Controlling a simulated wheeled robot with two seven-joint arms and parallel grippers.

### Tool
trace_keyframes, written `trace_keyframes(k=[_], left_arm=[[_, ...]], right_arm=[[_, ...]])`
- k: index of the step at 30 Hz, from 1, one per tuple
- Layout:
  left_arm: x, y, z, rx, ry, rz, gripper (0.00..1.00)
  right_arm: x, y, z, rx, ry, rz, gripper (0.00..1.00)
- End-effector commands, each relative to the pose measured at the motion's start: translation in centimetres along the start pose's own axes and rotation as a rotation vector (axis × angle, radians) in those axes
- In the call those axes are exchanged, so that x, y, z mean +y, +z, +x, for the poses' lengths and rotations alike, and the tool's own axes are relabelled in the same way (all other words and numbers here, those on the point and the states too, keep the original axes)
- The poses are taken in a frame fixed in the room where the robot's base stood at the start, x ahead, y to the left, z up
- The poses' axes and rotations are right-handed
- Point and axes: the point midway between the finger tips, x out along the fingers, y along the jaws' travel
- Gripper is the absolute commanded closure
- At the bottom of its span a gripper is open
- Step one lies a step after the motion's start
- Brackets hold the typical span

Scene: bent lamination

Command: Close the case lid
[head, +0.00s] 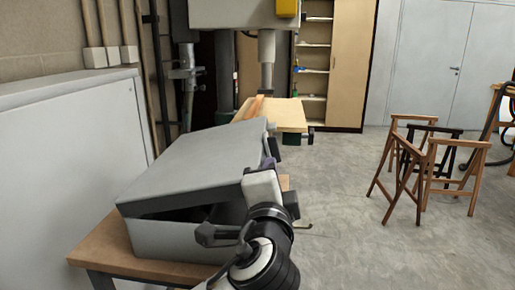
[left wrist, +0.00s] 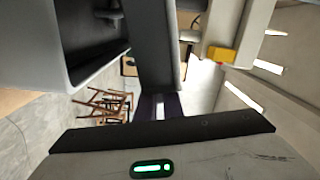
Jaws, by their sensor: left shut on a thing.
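A grey case (head: 176,238) sits on a small wooden-topped table, its lid (head: 195,162) tilted and partly lowered. A dark gap shows between lid and base at the front. My left gripper (head: 268,163) is at the lid's right edge, with its dark purple fingers partly hidden behind its own white body. In the left wrist view, the fingers (left wrist: 158,107) are shut on the edge of the grey lid (left wrist: 156,45), and the open dark inside of the case base (left wrist: 88,35) shows to the left. My right gripper is not in view.
The table top (head: 90,256) extends slightly past the case. A grey cabinet (head: 60,180) stands close on the left. A drill press with a wooden table (head: 285,115) is behind.

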Motion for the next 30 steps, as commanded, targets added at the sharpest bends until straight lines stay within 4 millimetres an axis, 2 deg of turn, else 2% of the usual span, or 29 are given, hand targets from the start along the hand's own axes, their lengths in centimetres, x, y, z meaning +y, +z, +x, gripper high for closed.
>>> trace_keyframes(k=[3,9,24,25,28,30], left_arm=[[1.9,0.1,0.0,-0.002,0.0,0.055,1.0],[3.4,0.1,0.0,-0.001,-0.002,0.109,1.0],[3.9,0.2,0.1,-0.003,-0.002,0.128,1.0],[3.9,0.2,0.1,-0.003,-0.002,0.128,0.91],[3.8,0.2,0.1,-0.003,-0.002,0.127,0.74],[3.8,0.2,0.1,-0.003,-0.002,0.127,0.74]], right_arm=[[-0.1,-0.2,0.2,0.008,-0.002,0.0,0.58],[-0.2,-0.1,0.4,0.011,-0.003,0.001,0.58],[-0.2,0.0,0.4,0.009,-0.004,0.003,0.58],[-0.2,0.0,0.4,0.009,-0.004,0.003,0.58],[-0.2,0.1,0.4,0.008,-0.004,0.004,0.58],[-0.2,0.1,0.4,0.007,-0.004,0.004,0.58]])
